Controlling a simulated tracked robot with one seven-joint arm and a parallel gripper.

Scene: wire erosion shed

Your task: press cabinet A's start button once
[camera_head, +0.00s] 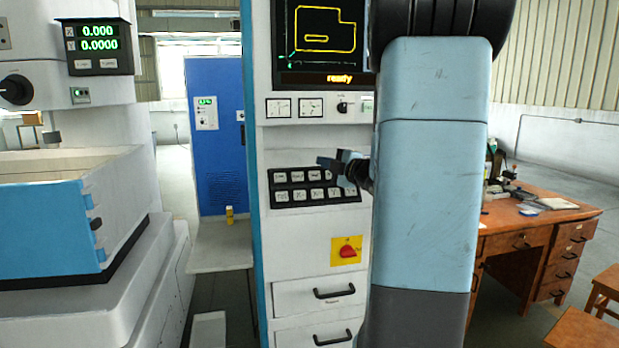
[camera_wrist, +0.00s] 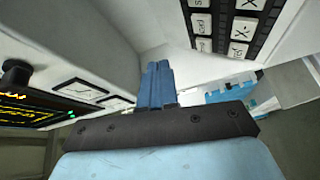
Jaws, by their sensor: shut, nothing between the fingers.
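A white control cabinet (camera_head: 320,230) with a blue left edge stands in front of me. Its dark screen (camera_head: 318,40) shows a yellow outline and the word "ready". Below it is a black key panel (camera_head: 290,188) with two rows of pale keys, which also shows in the wrist view (camera_wrist: 231,30). I cannot read a cabinet letter or tell which key is start. My gripper (camera_head: 322,162) is shut and empty, in front of the panel's upper right part, hiding some keys. In the wrist view its blue fingers (camera_wrist: 157,70) appear apart from the keys.
A machine with a tank (camera_head: 45,235) is at left, a blue cabinet (camera_head: 216,140) behind, a wooden desk (camera_head: 535,225) at right.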

